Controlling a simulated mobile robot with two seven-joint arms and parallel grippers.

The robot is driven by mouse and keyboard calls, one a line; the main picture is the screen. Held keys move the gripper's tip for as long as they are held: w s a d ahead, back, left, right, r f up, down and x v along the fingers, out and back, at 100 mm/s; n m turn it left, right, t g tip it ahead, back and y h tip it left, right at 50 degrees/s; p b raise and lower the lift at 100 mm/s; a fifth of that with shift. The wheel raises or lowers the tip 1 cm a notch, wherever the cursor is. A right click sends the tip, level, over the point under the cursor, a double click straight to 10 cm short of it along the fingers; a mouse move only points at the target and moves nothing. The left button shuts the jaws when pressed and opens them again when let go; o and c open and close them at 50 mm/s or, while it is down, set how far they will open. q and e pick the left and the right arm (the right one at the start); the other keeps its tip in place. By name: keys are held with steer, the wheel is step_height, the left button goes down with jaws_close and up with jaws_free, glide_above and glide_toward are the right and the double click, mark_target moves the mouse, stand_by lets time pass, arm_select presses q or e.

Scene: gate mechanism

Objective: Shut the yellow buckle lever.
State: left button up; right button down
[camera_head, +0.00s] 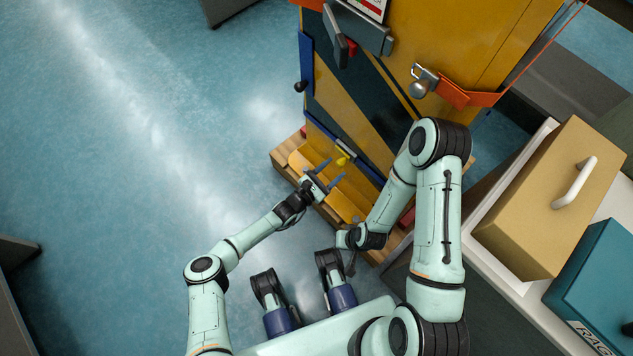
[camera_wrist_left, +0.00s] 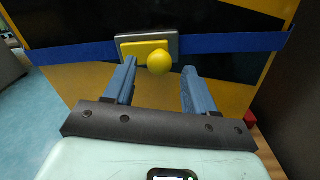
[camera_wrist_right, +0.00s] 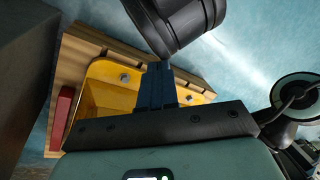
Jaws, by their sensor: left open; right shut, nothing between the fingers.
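The yellow buckle lever (camera_head: 343,158) sits on the blue strap across the front of the yellow and black gate panel. In the left wrist view, the lever (camera_wrist_left: 145,50) is a flat yellow bar on a grey plate, with a round yellow knob (camera_wrist_left: 159,62) at its right end. My left gripper (camera_head: 331,172) is open, with its blue fingers pointing at the panel. In its wrist view, the knob appears between the fingertips or just beyond them; contact cannot be told. My right gripper (camera_wrist_right: 158,66) is shut and empty, low near the wooden base.
The blue strap (camera_wrist_left: 75,52) runs across the panel. A wooden base with a yellow tray (camera_wrist_right: 105,85) lies below the gate. A padlock (camera_head: 422,85) and orange hasp hang higher up. A tan box (camera_head: 530,220) and a teal box (camera_head: 598,280) stand at right. The floor at left is clear.

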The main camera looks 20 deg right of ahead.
arm_select(q)
steer(key=p+v, duration=0.2)
steer(key=v, duration=0.9)
arm_select(e)
steer(key=s+a+r+g, duration=0.1)
steer(key=s+a+r, duration=0.1)
steer(key=s+r, duration=0.1)
steer(key=shift+s+a+r+y, duration=0.15)
steer(key=shift+s+r+y, duration=0.2)
steer(key=shift+s, duration=0.5)
arm_select(q)
steer(key=shift+a, duration=0.1)
